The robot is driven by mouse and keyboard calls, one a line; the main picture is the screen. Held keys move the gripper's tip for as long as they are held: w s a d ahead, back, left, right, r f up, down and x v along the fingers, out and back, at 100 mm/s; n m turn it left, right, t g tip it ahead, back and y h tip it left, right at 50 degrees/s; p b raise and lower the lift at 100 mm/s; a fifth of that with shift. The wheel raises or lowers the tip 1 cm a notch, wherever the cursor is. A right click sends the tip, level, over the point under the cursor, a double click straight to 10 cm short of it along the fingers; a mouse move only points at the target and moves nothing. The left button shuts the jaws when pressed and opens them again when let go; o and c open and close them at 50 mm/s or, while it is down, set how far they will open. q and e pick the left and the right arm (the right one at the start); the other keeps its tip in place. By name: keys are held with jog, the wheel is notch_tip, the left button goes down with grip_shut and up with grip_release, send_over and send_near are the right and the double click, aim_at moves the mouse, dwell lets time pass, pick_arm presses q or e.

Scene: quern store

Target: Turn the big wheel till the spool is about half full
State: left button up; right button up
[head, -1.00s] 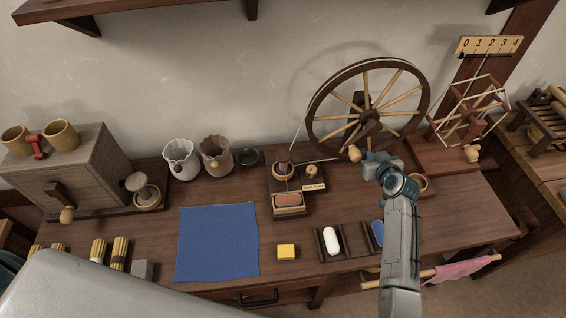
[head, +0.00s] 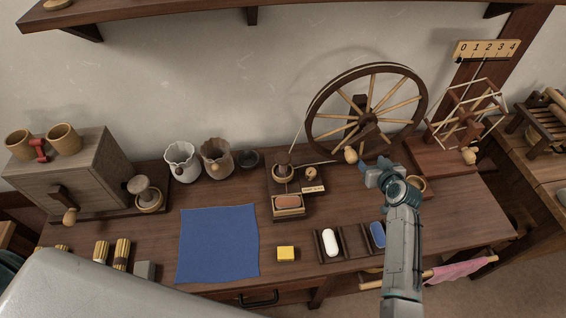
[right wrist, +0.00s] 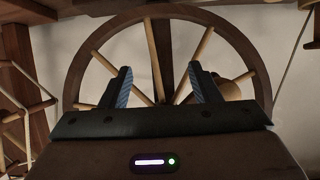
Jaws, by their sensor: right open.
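The big wheel (head: 318,133) stands upright at the back right of the bench, with pale spokes and a dark rim. Its wooden crank knob (head: 351,155) sits low on the near side. The spool (head: 283,160) stands on a small dark base left of the wheel; how full it is is too small to tell. My right gripper (head: 369,170) is open and empty, just right of and below the knob, apart from it. In the right wrist view, the wheel (right wrist: 80,60) fills the space beyond the fingers, and the knob (right wrist: 231,90) shows beside the right finger. My left gripper is not in view.
A skein winder (head: 465,118) stands close right of the wheel. A blue cloth (head: 218,245), yellow block (head: 286,253) and a rack (head: 355,245) with white and blue pieces lie in front. A grinder box (head: 75,175) stands left. Free bench lies right of my arm.

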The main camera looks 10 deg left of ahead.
jog(key=p+v, duration=0.2)
jog(key=v, duration=0.2)
jog(key=shift+s+d+r, duration=0.15)
jog(key=shift+s, duration=0.15)
jog(key=s+d+r+m+g+h, duration=0.1)
jog(key=s+d+g+h, duration=0.2)
jog(key=s, duration=1)
jog(key=s+d+r+m+g+h, duration=0.15)
jog(key=s+d, duration=0.45)
jog(key=s, duration=0.7)
jog(key=s+d+r+m+g+h, duration=0.1)
jog(key=s+d+g, duration=0.3)
jog(key=s, duration=0.9)
jog(key=d+f, duration=0.3)
jog(key=f, duration=2.7)
jog(key=s+d+f+g+b, duration=0.1)
jog(key=s+f+g, duration=0.1)
jog(key=s+f, duration=1.6)
notch_tip(320, 180, down, 4)
jog(key=shift+d+r+b, duration=0.1)
jog(key=shift+d+b, duration=0.05)
jog(key=shift+b, duration=0.15)
